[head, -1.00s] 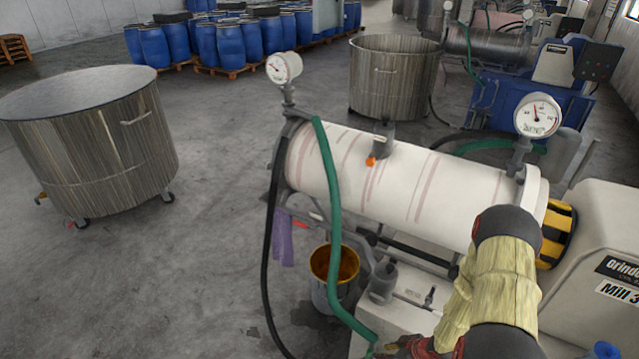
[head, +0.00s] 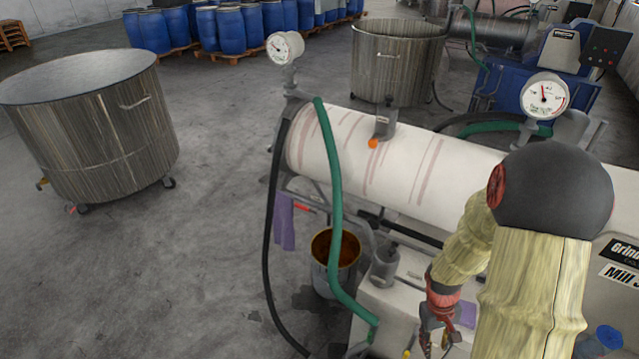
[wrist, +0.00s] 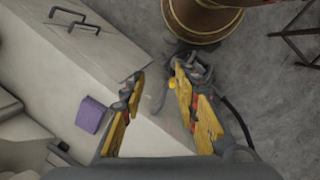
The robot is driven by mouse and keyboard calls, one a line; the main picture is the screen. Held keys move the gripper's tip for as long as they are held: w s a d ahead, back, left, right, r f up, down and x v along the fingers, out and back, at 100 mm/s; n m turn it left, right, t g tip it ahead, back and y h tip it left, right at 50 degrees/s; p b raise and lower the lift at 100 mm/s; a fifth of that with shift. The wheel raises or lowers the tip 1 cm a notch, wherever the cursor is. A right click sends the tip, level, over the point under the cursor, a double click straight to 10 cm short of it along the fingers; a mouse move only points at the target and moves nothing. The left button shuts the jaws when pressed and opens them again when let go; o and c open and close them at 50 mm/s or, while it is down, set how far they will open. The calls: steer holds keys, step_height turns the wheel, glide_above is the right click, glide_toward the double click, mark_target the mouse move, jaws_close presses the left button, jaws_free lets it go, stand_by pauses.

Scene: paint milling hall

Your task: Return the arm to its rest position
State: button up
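My arm, in a pale yellow cover with a dark joint, reaches down in front of the white mill drum (head: 410,170) in the head view. My gripper (head: 432,350) hangs low at the bottom edge there, over the pale mill base (head: 385,300). In the wrist view my gripper (wrist: 159,72) shows two yellow-padded fingers spread apart. Nothing is held between them. A small yellow knob (wrist: 172,85) shows between the fingers, near the base's edge; I cannot tell whether a finger touches it.
A bucket (head: 335,265) with brown contents stands on the floor by the base, near a green hose (head: 335,200). A purple cloth (wrist: 92,115) lies on the base. Two gauges (head: 285,48) (head: 545,95) rise above the drum. Floor left is clear up to a steel vat (head: 95,140).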

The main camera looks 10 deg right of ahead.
steer(key=a+r+t+b, duration=0.3)
steer(key=a+r+t, duration=0.1)
steer(key=a+r, duration=0.6)
steer(key=a+r+n+t+y+b, duration=0.1)
steer(key=a+r+t+b, duration=0.2)
steer(key=a+r, duration=0.8)
step_height(320, 180, up, 6)
steer(key=shift+s+a+t+b, duration=0.15)
steer(key=shift+s+t+b, duration=0.1)
steer(key=shift+t+b, duration=0.25)
